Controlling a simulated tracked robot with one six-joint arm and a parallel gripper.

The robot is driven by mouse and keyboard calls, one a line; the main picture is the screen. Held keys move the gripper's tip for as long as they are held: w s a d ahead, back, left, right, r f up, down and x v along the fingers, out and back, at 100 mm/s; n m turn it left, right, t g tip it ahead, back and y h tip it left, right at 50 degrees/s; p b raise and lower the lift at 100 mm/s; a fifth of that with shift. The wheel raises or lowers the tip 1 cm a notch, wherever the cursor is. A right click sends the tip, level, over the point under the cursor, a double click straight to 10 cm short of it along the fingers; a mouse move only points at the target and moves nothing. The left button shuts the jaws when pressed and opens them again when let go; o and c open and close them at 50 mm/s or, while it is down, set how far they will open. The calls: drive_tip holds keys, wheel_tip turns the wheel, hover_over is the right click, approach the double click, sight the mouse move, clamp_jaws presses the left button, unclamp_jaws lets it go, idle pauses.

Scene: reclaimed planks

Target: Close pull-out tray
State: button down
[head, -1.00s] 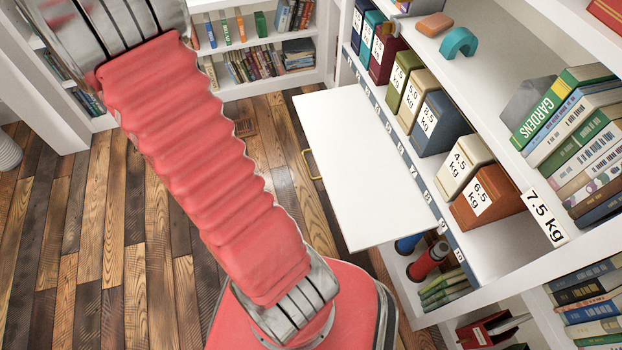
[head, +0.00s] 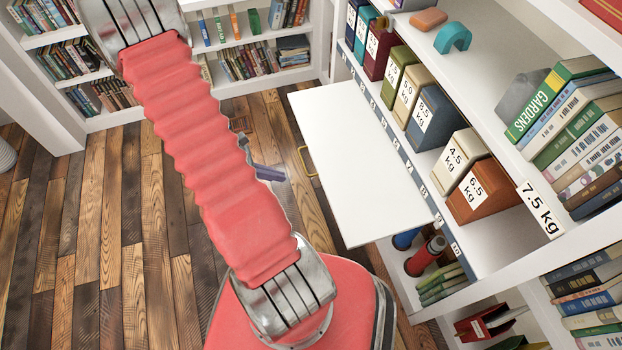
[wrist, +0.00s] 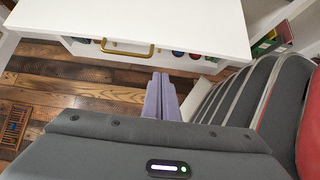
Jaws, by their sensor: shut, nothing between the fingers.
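The white pull-out tray (head: 350,160) sticks out from the shelf unit over the floor, with a brass handle (head: 305,162) on its front edge. In the wrist view the tray (wrist: 150,22) spans the top, and its handle (wrist: 127,47) shows on the front face. My gripper (wrist: 162,82) has its two purple-grey fingers together and empty, below and right of the handle and apart from it. In the head view part of my gripper (head: 268,173) shows beside my red arm, left of the handle. The arm hides the rest of it.
Labelled weight boxes (head: 432,118) stand on the shelf behind the tray. Books (head: 570,130) lean on the shelf at right. Red and blue rolls (head: 426,256) lie below the tray. Bare plank floor (head: 110,230) is open at left.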

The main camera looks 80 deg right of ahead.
drive_tip(key=s+d+r+x, duration=0.1)
drive_tip(key=r+x, duration=0.1)
drive_tip(key=x, duration=1)
drive_tip(key=shift+s+f, duration=0.35)
drive_tip(key=shift+s, duration=0.25)
drive_tip(key=shift+d, duration=0.15)
